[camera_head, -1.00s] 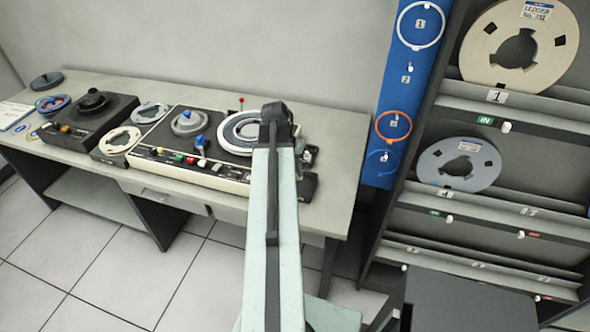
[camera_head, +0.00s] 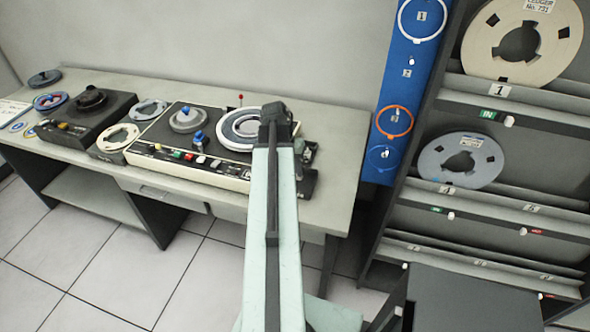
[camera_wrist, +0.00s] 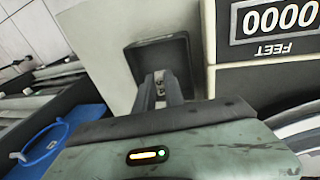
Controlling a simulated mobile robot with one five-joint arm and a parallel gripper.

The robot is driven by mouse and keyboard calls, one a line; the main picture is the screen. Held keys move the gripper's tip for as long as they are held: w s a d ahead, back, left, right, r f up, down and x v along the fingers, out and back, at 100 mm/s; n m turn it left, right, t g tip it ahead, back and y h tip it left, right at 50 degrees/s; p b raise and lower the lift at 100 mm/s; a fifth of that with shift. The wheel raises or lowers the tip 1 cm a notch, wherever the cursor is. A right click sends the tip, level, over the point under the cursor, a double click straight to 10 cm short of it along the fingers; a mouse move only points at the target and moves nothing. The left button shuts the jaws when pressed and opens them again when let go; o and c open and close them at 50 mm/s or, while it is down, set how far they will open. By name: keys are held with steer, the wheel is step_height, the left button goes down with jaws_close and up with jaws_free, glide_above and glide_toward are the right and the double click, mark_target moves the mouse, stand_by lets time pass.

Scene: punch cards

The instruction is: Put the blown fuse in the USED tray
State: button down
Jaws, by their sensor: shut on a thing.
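My gripper (camera_wrist: 160,88) shows in the wrist view with its two dark fingers close together. A small thing is pinched between them, mostly hidden; I cannot make out its shape or whether it is the blown fuse. The fingers point at a dark, shallow tray (camera_wrist: 183,45) on the pale desk, and their tips overlap its near part in the picture. I cannot tell if they touch it. No USED label is readable. In the head view my arm hides most of the gripper, at the right end of the tape machine (camera_head: 190,160).
The machine's counter (camera_wrist: 277,20) is close at the right in the wrist view. The desk (camera_head: 338,150) has clear room at its right end. A blue board (camera_head: 400,90) with rings and a reel rack (camera_head: 480,95) stand to the right.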

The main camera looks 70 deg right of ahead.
steer(key=shift+f+b, duration=1.5)
steer(key=shift+f, duration=0.1)
steer(key=c, duration=1.3)
jaws_free()
steer(key=shift+r, duration=0.1)
steer(key=shift+c, duration=0.2)
steer(key=shift+c, duration=0.9)
step_height(320, 180, up, 8)
steer(key=p, duration=0.8)
steer(key=shift+r, duration=0.1)
